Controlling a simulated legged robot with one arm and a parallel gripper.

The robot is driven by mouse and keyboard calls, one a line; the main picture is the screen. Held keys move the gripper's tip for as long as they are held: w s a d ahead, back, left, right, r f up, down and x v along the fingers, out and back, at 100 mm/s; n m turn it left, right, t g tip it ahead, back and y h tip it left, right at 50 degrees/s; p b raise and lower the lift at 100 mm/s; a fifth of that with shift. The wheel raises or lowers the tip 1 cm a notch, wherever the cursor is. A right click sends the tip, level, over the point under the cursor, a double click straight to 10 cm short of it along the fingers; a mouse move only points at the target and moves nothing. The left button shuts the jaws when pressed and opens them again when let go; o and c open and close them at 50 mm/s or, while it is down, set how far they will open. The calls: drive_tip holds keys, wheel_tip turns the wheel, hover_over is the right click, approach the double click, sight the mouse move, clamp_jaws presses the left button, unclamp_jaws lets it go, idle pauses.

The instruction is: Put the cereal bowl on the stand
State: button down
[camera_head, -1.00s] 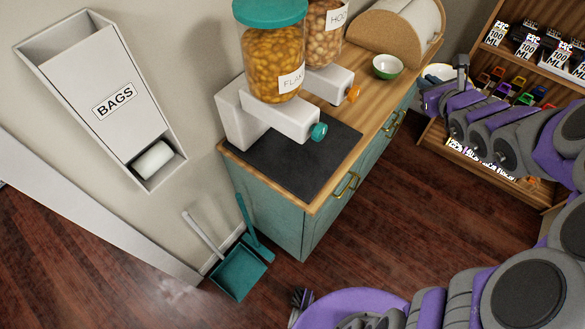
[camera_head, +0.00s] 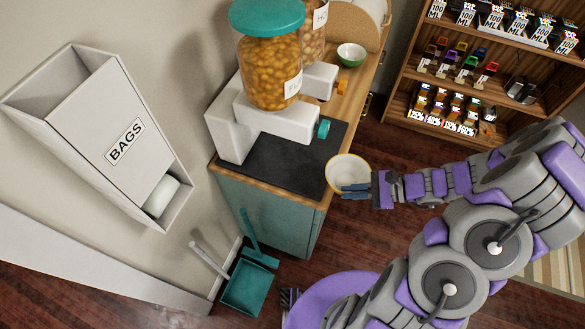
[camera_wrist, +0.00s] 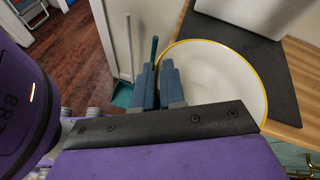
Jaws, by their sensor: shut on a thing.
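The cereal bowl (camera_head: 347,170) is white with a yellow rim. My gripper (camera_head: 352,189) is shut on its near wall and holds it in the air beside the counter's right edge. In the wrist view the bowl (camera_wrist: 228,82) is to the right of the fingers (camera_wrist: 157,78), empty, with its rim overlapping the counter edge. A white dispenser stand (camera_head: 270,122) with a teal spout knob holds a jar of flakes (camera_head: 270,72) on the dark mat (camera_head: 285,165). I cannot tell for certain which thing the task calls the stand.
A green bowl (camera_head: 351,54) sits farther back on the wooden counter, near a second dispenser. A wall bag box (camera_head: 110,140) is at left, with a teal dustpan (camera_head: 247,287) on the floor. A shelf of bottles (camera_head: 400,103) stands at the back right.

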drive_tip(key=w+a, duration=0.2)
drive_tip(key=a, duration=0.2)
drive_tip(key=w+a+f+b, duration=0.1)
drive_tip(key=w+a, duration=0.2)
drive_tip(key=a, duration=0.2)
drive_tip(key=w+a+b, duration=0.1)
drive_tip(key=w+a, duration=0.2)
drive_tip(key=a, duration=0.1)
drive_tip(key=shift+a+f, duration=0.15)
drive_tip(key=shift+f, duration=0.15)
drive_tip(key=f+b, duration=0.1)
drive_tip(key=f, duration=0.2)
drive_tip(key=shift+d+f+b, duration=0.2)
drive_tip(key=shift+f+b, duration=0.1)
drive_tip(key=shift+b, duration=0.05)
drive_tip(key=shift+a, duration=0.2)
drive_tip(key=c, duration=1.3)
unclamp_jaws()
drive_tip(key=shift+o, duration=0.6)
drive_tip(key=shift+d, duration=0.1)
drive_tip(key=shift+r, duration=0.1)
